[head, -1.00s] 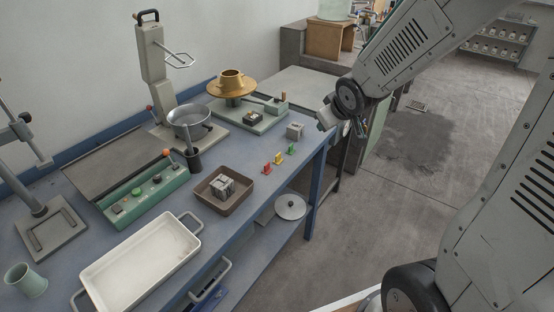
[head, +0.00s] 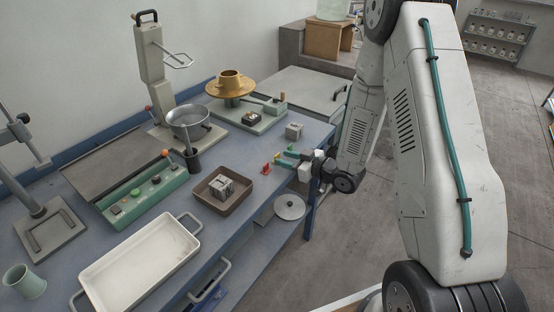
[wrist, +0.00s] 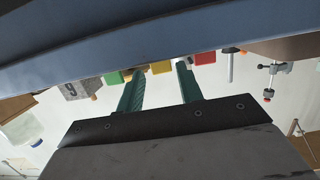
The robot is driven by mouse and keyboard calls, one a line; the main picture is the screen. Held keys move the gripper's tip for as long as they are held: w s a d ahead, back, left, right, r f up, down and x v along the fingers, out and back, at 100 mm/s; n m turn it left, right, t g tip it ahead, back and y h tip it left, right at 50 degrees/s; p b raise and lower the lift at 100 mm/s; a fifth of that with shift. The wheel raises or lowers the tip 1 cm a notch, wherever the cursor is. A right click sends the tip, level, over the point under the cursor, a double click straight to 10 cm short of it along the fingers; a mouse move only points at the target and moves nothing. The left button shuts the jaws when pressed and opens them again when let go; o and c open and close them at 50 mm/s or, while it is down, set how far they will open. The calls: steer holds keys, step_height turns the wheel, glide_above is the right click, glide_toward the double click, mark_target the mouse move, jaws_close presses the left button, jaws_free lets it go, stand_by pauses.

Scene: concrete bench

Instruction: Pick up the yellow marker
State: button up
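The yellow marker (wrist: 162,67) is a small block near the bench's front edge, between the red marker (wrist: 205,57) and the green marker (wrist: 113,78) in the wrist view. My gripper (head: 278,158) is at bench-top height at this edge, its green fingers pointing inward over the bench. In the wrist view, which appears upside down, the fingers (wrist: 160,74) are spread and the yellow marker shows in the gap beyond them. I cannot tell that either finger touches it. In the head view the fingers partly cover the yellow and green markers; the red marker (head: 266,168) shows beside them.
A grey block (head: 294,131) stands just behind the markers. A brown tray (head: 211,203) holding a grey block lies left of them, with a white pan (head: 95,270) nearer. The bench's blue edge passes close to my gripper.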

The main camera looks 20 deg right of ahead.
mark_target(278, 156)
steer(key=x, duration=0.5)
steer(key=shift+w+a, duration=0.2)
steer(key=shift+a, duration=0.1)
steer(key=c, duration=0.7)
steer(key=shift+c, duration=0.2)
